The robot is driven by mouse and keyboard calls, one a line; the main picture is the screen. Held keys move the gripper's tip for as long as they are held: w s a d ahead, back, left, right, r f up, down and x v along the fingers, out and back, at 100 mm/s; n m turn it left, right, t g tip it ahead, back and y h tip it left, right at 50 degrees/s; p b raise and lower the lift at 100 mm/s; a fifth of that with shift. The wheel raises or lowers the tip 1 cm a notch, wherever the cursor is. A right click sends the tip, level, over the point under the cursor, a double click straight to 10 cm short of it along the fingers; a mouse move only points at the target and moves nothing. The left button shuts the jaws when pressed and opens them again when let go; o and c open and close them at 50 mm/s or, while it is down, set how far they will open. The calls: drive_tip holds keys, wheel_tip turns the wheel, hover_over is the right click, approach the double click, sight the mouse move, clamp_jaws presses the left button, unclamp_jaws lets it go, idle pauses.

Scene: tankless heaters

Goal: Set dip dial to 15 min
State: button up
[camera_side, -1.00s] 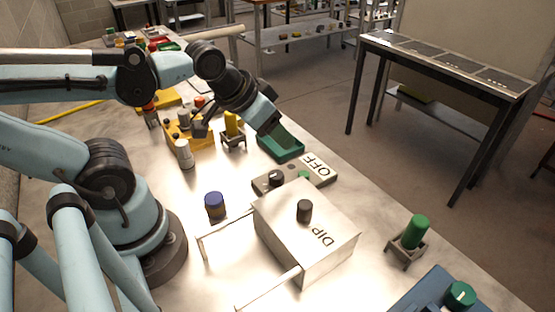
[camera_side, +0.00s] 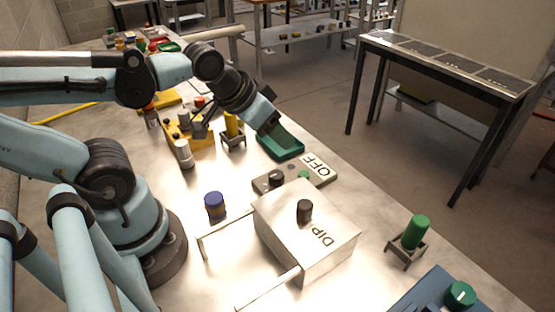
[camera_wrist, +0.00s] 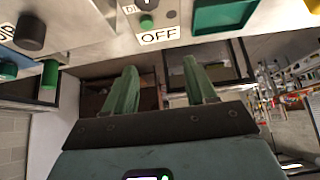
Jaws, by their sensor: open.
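The dip dial (camera_side: 304,210) is a small black knob on top of a white box marked DIP (camera_side: 275,215). It also shows as a dark knob (camera_wrist: 30,32) at the upper left of the wrist view. No minute marks are readable, so its setting cannot be told. My gripper (camera_wrist: 159,67) is open and empty, its two green fingers apart. In the side view it hangs behind the DIP box, near the green tray (camera_side: 284,153), well away from the dial. Its fingertips are hard to pick out there.
A grey control panel with an OFF label (camera_side: 318,166) lies behind the box. A white bar handle (camera_side: 268,289) sticks out in front. A blue-topped cylinder (camera_side: 214,205), a green peg on a stand (camera_side: 415,232) and a blue unit with a green dial (camera_side: 460,295) stand nearby.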

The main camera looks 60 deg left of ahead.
sight(276, 173)
drive_tip(key=shift+w+f+n+g, duration=0.1)
drive_tip(key=shift+f+n+g, duration=1.1)
drive_tip(key=shift+f+n, duration=0.95)
drive_tip(key=shift+w+f+n+g, duration=0.1)
drive_tip(key=shift+f+n+g, duration=1.2)
drive_tip(key=shift+n, duration=1.55)
drive_tip(key=shift+w+f+n+g, duration=0.1)
drive_tip(key=shift+f+n+g, duration=1)
drive_tip(key=shift+f+n, duration=1.1)
drive_tip(key=shift+r+n, duration=0.3)
drive_tip(key=shift+c, duration=0.2)
drive_tip(key=c, duration=1)
